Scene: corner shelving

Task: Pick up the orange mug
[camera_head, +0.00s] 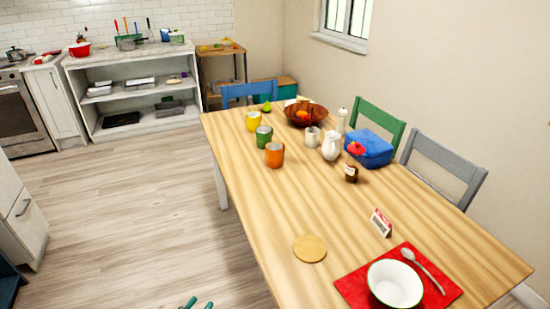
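The orange mug (274,155) stands upright near the left edge of the wooden table (290,210), toward its far half. A green mug (264,136) stands just behind it and a yellow mug (253,121) stands farther back. Two green fingertips at the bottom edge, left of centre, look like my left gripper (198,303). They are apart with nothing between them, well below and in front of the orange mug. The rest of that gripper is cut off. My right gripper is not in view.
A white jug (331,146), small pitcher (313,137), dark bottle (351,170) and blue box (370,148) stand right of the mugs. A fruit bowl (306,115) is behind. The floor (135,215) left of the table is clear.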

